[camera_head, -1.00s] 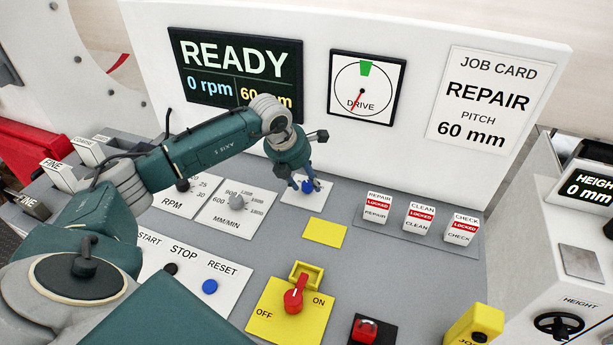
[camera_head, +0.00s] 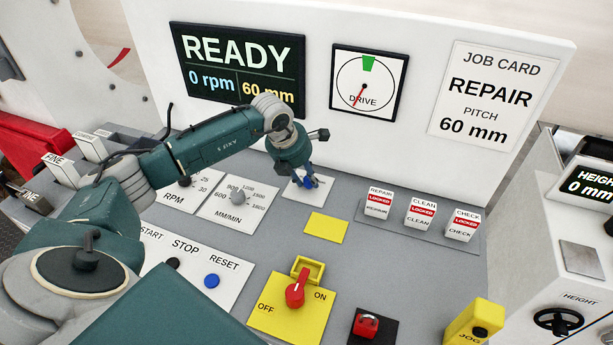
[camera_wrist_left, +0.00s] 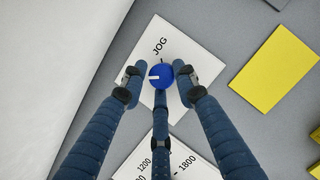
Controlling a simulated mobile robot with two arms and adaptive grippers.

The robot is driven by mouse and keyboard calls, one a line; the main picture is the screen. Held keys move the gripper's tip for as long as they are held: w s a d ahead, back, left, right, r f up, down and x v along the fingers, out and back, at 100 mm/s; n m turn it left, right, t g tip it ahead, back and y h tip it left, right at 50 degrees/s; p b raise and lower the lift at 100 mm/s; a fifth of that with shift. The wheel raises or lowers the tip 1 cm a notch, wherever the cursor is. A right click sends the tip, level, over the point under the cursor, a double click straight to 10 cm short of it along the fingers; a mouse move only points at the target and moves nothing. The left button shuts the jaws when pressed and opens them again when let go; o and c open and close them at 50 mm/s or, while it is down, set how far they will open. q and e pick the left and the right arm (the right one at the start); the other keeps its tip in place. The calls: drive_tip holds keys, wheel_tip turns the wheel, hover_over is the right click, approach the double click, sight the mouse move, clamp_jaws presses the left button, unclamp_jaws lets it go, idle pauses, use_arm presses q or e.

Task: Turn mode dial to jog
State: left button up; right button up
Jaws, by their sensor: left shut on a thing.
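The mode dial (camera_head: 309,183) is a blue round knob on a white plate (camera_head: 296,193) below the ready screen. In the left wrist view the dial (camera_wrist_left: 161,76) carries a short white mark on its left side, and the word JOG is printed above it on the plate. Other words on the plate are hidden. My left gripper (camera_head: 307,179) reaches down to the dial and is shut on it. In the left wrist view its three fingers (camera_wrist_left: 159,86) stand around the knob, left, right and below. My right gripper is not in view.
A yellow blank plate (camera_head: 326,228) lies in front of the dial. RPM and MM/MIN knobs (camera_head: 237,197) are to its left, and several locked rocker switches (camera_head: 421,212) to its right. The upright panel with the drive gauge (camera_head: 368,83) rises close behind.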

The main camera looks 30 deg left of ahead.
use_arm(q)
drive_tip(key=m+b, duration=0.2)
drive_tip(key=m+h+b, duration=0.1)
drive_tip(key=m+b, duration=0.1)
drive_tip(key=shift+w+d+r+h+b, duration=0.1)
drive_tip(key=shift+w+r+h+b, duration=0.05)
drive_tip(key=shift+w+h+b, duration=0.2)
drive_tip(key=m+g+b, duration=0.1)
drive_tip(key=m+b, duration=0.1)
drive_tip(key=shift+w+m+h, duration=0.1)
drive_tip(key=shift+m+h, duration=0.2)
drive_tip(key=shift+h, duration=0.05)
drive_tip(key=m+b, duration=0.1)
drive_tip(key=m, duration=0.1)
drive_tip(key=m+g+h+b, duration=0.1)
drive_tip(key=m, duration=0.1)
drive_tip(key=shift+r+m+g, duration=0.1)
drive_tip(key=shift+m+g, duration=0.2)
drive_tip(key=m+g+b, duration=0.1)
drive_tip(key=m, duration=0.2)
drive_tip(key=shift+w+m, duration=0.1)
drive_tip(key=shift+m, duration=0.2)
drive_tip(key=shift+m+g, duration=0.4)
drive_tip(key=shift+m, duration=0.1)
